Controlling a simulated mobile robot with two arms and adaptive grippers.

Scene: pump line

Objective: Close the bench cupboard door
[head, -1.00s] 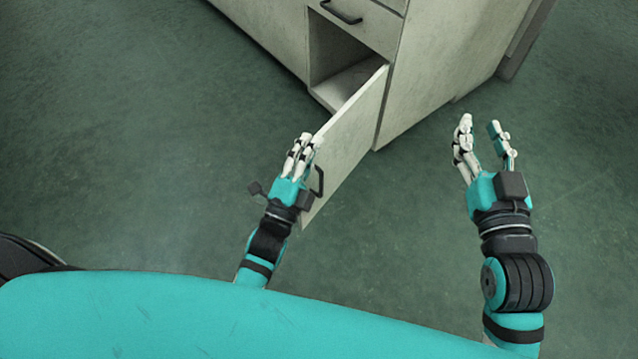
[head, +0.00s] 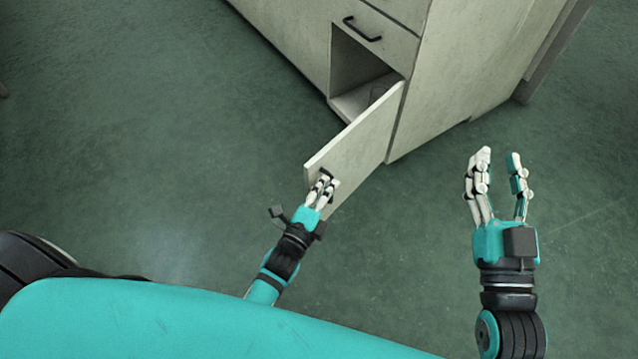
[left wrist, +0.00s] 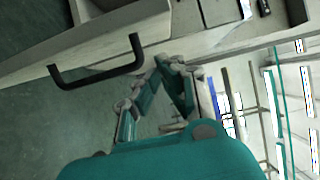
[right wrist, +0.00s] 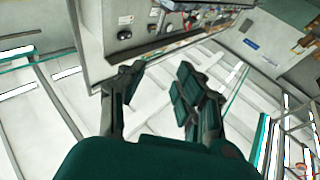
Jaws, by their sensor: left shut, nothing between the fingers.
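The bench cupboard door (head: 362,140) is a pale grey panel that stands open, swung out from the bench (head: 440,80). The dark opening of the cupboard (head: 358,72) shows behind it. My left gripper (head: 323,184) is shut and empty at the door's outer end, over the door handle in the head view. In the left wrist view the black door handle (left wrist: 98,72) lies left of my left gripper (left wrist: 158,68), apart from the fingers. Whether the fingers touch the panel cannot be told. My right gripper (head: 500,158) is open and empty, right of the door.
A drawer (head: 385,30) with a black handle sits shut above the cupboard opening. Clear green floor (head: 180,150) lies left of the door, and more lies between the door and my right arm.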

